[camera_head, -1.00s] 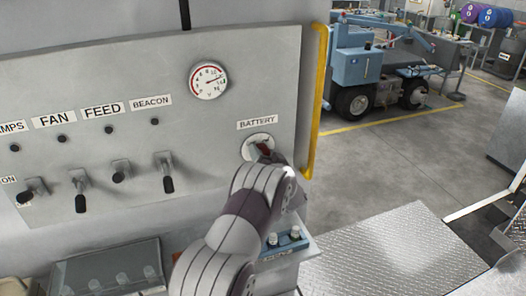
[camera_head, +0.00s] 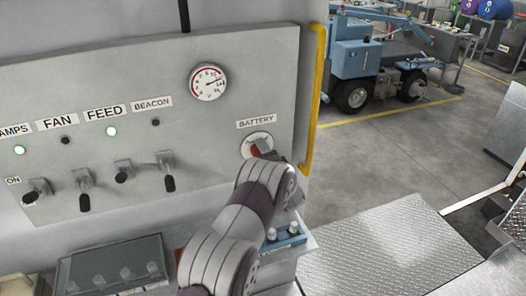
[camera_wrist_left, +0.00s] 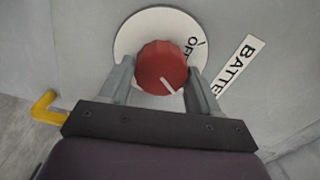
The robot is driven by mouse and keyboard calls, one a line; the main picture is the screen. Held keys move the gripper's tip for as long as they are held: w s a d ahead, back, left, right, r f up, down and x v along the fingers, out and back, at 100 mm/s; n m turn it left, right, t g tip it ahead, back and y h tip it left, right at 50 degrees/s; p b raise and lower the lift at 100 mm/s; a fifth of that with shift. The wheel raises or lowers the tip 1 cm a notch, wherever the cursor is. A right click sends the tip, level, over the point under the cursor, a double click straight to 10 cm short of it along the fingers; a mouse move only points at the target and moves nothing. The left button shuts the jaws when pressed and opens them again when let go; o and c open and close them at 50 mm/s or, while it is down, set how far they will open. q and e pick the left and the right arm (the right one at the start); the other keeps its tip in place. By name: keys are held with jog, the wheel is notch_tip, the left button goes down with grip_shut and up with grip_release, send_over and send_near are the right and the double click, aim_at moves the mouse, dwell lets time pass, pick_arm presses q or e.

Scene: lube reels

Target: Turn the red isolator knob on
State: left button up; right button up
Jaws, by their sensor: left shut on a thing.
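The red isolator knob (camera_wrist_left: 162,66) sits on a round white plate (camera_wrist_left: 128,42) under the BATTERY label (camera_head: 256,124). My left gripper (camera_wrist_left: 163,76) is shut on the knob, one finger on each side. A white pointer line on the knob aims down and right in the wrist view, away from the partly hidden OFF lettering (camera_wrist_left: 190,47). In the head view, my left gripper (camera_head: 264,151) covers much of the red knob (camera_head: 256,151). My right gripper is not in view.
The grey panel (camera_head: 225,130) carries several toggle switches and a round gauge (camera_head: 208,82). A yellow rail (camera_head: 317,95) edges the panel. A clear-lidded box (camera_head: 110,265) stands below.

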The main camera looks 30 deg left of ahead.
pick_arm(q)
jog(key=shift+m, duration=1)
jog(key=o, duration=1)
jog(key=shift+d, duration=0.1)
jog(key=shift+c, duration=0.2)
jog(key=shift+f, duration=0.1)
jog(key=b+v, duration=0.3)
jog(key=v, duration=0.9)
jog(key=shift+s+d, duration=0.25)
